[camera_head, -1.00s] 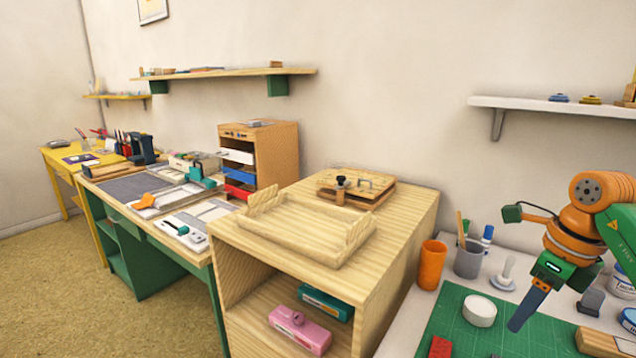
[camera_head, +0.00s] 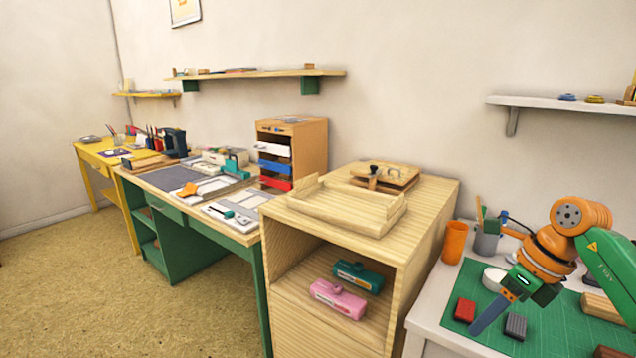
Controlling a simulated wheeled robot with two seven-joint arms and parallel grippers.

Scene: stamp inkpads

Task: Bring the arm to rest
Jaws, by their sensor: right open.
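My right gripper (camera_head: 482,322) is at the lower right, on the orange and green arm that comes in from the right edge. Its blue-grey fingers point down and to the left over the green cutting mat (camera_head: 547,318). It is open and I see nothing held in it. The fingers overlap in this view, so the gap between them hardly shows. The fingers pass between a red block (camera_head: 465,310) and a grey block (camera_head: 516,326); I cannot tell their height above the mat. My left gripper is out of view.
A white round dish (camera_head: 492,279), an orange cup (camera_head: 455,242) and a grey pen cup (camera_head: 486,243) stand behind the gripper. A wooden cabinet (camera_head: 428,215) with a tray (camera_head: 340,208) on top stands to the left. Wooden blocks (camera_head: 603,307) lie to the right. Open floor lies at the lower left.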

